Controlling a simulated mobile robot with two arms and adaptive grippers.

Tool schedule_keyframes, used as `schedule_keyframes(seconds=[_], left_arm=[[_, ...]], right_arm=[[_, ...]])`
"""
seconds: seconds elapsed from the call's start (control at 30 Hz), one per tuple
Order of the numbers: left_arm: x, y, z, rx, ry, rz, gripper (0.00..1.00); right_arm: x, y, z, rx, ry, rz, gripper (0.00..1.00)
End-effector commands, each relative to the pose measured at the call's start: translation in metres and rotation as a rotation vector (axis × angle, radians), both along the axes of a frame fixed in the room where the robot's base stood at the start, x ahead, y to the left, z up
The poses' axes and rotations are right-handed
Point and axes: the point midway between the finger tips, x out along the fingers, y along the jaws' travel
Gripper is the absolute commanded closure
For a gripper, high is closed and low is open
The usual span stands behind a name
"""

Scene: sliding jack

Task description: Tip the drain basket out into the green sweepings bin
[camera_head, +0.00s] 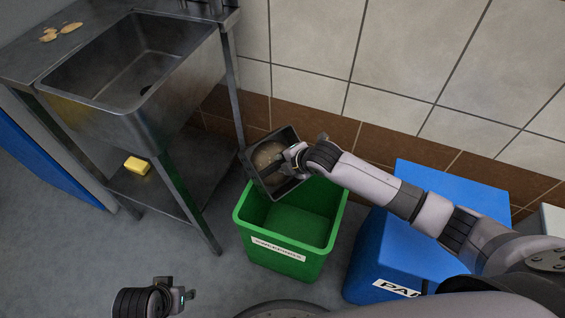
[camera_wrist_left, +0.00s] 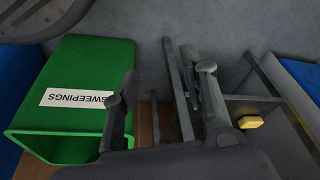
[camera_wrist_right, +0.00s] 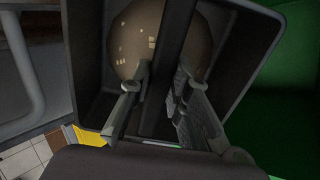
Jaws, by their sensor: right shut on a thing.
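The dark grey drain basket (camera_head: 284,187) hangs over the back left rim of the green sweepings bin (camera_head: 301,218), its open side turned toward the head camera. A rounded brownish mass (camera_wrist_right: 136,40) sits inside it, on both sides of a dark central bar (camera_wrist_right: 172,50). My right gripper (camera_head: 291,161) is shut on this bar. The bin stands on the floor with its white label facing front, and the part of its inside that shows is empty. My left gripper (camera_wrist_left: 162,92) is open and empty, low in front of the bin and left of it.
A steel sink (camera_head: 135,62) on legs stands at the left, with tan scraps (camera_head: 61,31) on its top and a yellow sponge (camera_head: 137,165) on its lower shelf. A blue bin (camera_head: 385,255) stands right of the green one. Floor is clear before the sink.

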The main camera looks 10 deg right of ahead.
Motion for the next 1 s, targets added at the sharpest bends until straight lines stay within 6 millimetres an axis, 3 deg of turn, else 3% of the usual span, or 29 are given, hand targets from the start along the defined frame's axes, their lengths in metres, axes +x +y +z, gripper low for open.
schedule_keyframes(seconds=[0.7,0.87,1.0], left_arm=[[-0.016,0.003,0.068,-0.001,-0.040,0.005,0.60],[-0.016,0.003,0.046,-0.001,-0.037,0.005,0.60],[-0.001,-0.001,0.053,-0.014,-0.102,0.000,0.60]], right_arm=[[-0.004,-0.001,0.001,0.045,-0.091,0.001,1.00],[-0.016,-0.007,-0.004,0.122,-0.245,0.001,1.00],[-0.014,-0.006,0.003,0.132,-0.268,0.000,1.00]])
